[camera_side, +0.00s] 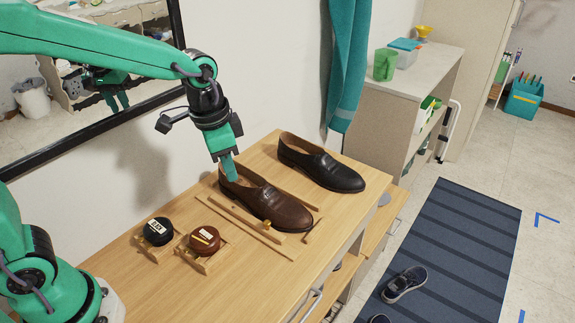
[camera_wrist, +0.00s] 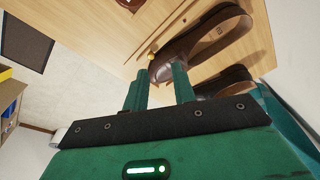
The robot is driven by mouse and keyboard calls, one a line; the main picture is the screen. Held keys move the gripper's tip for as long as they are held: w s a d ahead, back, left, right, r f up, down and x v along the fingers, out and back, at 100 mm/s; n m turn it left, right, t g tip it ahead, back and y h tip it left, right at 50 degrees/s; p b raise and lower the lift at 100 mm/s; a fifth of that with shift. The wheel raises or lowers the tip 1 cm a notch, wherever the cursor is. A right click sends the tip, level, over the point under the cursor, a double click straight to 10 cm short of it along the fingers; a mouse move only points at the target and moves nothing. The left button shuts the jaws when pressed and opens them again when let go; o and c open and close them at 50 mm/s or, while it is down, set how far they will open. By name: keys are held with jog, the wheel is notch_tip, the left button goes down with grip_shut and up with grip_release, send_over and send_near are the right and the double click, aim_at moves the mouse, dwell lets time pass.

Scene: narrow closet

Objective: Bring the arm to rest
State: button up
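My gripper (camera_side: 229,172) points down over the heel end of a brown leather shoe (camera_side: 272,207) on the wooden cabinet top. In the wrist view, the two green fingers of my gripper (camera_wrist: 160,84) stand apart with nothing visible between them. The brown shoe (camera_wrist: 190,45) lies just beyond the fingertips there. In the side view a fingertip overlaps the shoe's rear opening; I cannot tell whether it touches. A black shoe (camera_side: 325,170) stands behind the brown one, and it also shows in the wrist view (camera_wrist: 232,76), partly hidden by my gripper.
A black tin (camera_side: 157,231) and a brown tin (camera_side: 205,240) sit in wooden holders at the left. Wooden strips (camera_side: 240,217) frame the brown shoe. A teal towel (camera_side: 347,60) hangs on the wall, and a mirror (camera_side: 80,85) is behind my arm. The cabinet's front left is clear.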

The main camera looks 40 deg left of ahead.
jog(key=s+a+r+n+t, duration=0.2)
jog(key=s+a+n, duration=0.1)
jog(key=s, duration=0.4)
jog(key=s+a+r+n+t, duration=0.1)
jog(key=s+a+r+n, duration=0.2)
jog(key=s+a, duration=0.2)
jog(key=shift+s+r+t, duration=0.3)
jog(key=shift+s+t, duration=0.1)
jog(key=shift+s, duration=0.5)
